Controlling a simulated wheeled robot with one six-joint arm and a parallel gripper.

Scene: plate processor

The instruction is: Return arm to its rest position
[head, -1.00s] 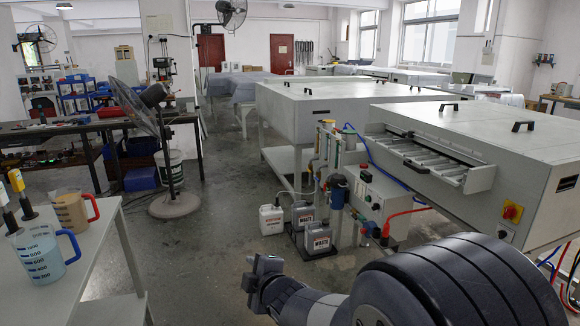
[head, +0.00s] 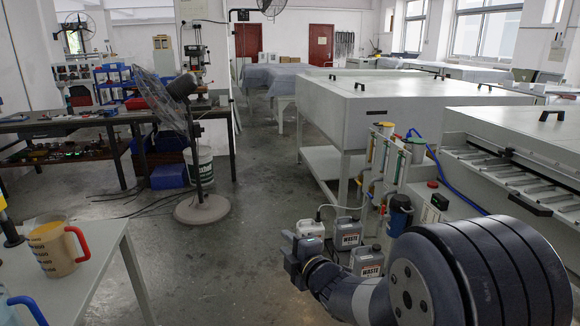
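My arm (head: 450,270) reaches in from the lower right of the head view, folded low in front of my body. My gripper (head: 298,246) is at its far end, near the lower middle of the picture, pointing away and to the left. It is small and seen from behind, so I cannot tell whether its fingers are open or shut. I see nothing held in it. The floor shows to its left, and waste canisters (head: 366,260) appear just behind and beside it.
A white table (head: 85,280) with an orange-filled jug (head: 55,248) and a blue-handled jug (head: 18,308) is at lower left. A fan (head: 200,205) stands ahead. The grey processor (head: 520,180) and its pump panel (head: 395,165) are on the right. Open floor (head: 215,265) lies between.

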